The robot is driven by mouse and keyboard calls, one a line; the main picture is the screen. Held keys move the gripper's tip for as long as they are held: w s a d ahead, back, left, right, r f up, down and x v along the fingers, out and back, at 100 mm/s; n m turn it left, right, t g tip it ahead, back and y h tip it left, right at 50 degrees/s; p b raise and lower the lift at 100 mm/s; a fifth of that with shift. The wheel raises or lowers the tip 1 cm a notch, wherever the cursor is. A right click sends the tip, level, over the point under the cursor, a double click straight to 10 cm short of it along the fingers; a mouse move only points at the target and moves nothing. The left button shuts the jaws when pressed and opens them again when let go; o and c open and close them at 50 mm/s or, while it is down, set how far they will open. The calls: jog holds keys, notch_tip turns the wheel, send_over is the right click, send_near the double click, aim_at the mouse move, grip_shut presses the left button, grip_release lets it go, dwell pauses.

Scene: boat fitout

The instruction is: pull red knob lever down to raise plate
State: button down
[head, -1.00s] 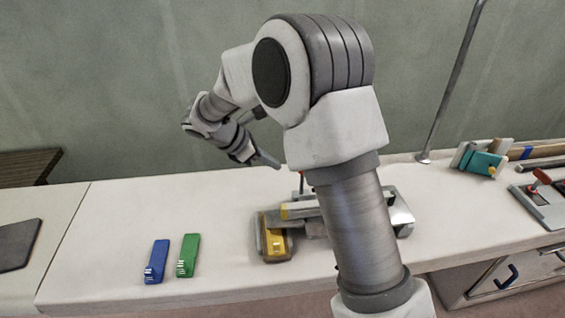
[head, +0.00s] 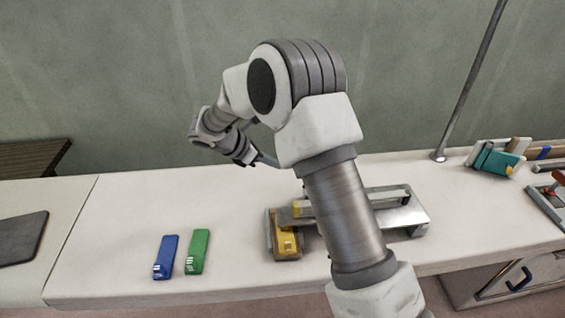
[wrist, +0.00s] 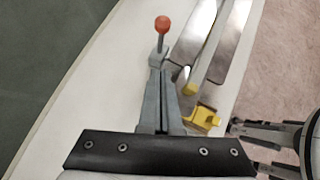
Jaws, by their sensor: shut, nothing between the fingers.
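The red knob (wrist: 162,24) sits atop a thin dark lever rod near the top of the wrist view. My gripper (wrist: 158,68) has its grey fingers together with nothing between them. The tips point toward the knob and overlap the foot of the rod in the picture; I cannot tell whether they touch it. The metal plate (head: 406,215) lies on the bench in the device, which also has a yellow block (head: 286,241). In the head view my gripper (head: 272,161) hangs above the bench behind the device, and my arm hides part of the device and the knob.
A blue item (head: 165,257) and a green item (head: 197,251) lie on the bench left of the device. A metal pole (head: 468,85) rises behind on the right. The bench's left-centre is largely clear.

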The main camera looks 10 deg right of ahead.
jog(key=w+d+r+x, duration=0.1)
jog(key=r+x, duration=0.1)
jog(key=x, duration=0.9)
jog(key=shift+d, duration=0.4)
